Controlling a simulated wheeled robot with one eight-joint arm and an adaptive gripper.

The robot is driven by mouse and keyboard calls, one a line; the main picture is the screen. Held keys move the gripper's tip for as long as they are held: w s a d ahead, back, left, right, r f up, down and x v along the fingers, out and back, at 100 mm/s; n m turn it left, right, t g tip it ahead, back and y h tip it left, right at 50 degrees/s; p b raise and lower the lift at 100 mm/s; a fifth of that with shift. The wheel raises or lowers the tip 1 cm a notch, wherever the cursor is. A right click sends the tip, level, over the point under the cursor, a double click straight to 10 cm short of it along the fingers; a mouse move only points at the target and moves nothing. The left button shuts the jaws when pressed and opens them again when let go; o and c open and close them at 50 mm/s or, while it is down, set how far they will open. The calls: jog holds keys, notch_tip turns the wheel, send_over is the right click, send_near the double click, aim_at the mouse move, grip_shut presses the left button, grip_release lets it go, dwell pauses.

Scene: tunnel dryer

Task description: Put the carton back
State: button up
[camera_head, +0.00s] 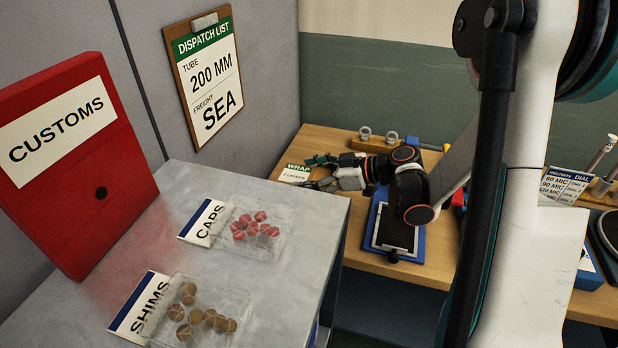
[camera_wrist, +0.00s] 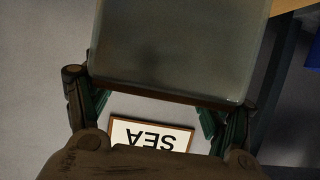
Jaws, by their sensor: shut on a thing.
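My gripper (camera_head: 318,172) is over the wooden bench in the head view, with its fingers towards the left. In the wrist view, my gripper (camera_wrist: 160,110) has its two fingers on either side of a grey, flat-faced, box-like thing (camera_wrist: 170,45) with a brown lower edge. It is shut on this thing, which fills the upper middle of that view. I cannot tell whether this is the carton; no carton stands out in the head view. Below it, between the fingers, a board reading SEA (camera_wrist: 150,136) shows upside down.
A grey table (camera_head: 300,212) at the left bears a red CUSTOMS box (camera_head: 95,190), a tray of red caps (camera_head: 284,222) and a tray of brown shims (camera_head: 240,300). A dispatch list (camera_head: 209,76) hangs above.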

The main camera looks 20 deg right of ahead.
jog(key=shift+f, duration=0.1)
jog(key=o, duration=2)
jog(key=shift+o, duration=0.2)
jog(key=shift+r, duration=0.2)
jog(key=p+v, duration=0.3)
jog(key=v, duration=0.9)
jog(key=shift+s, duration=0.1)
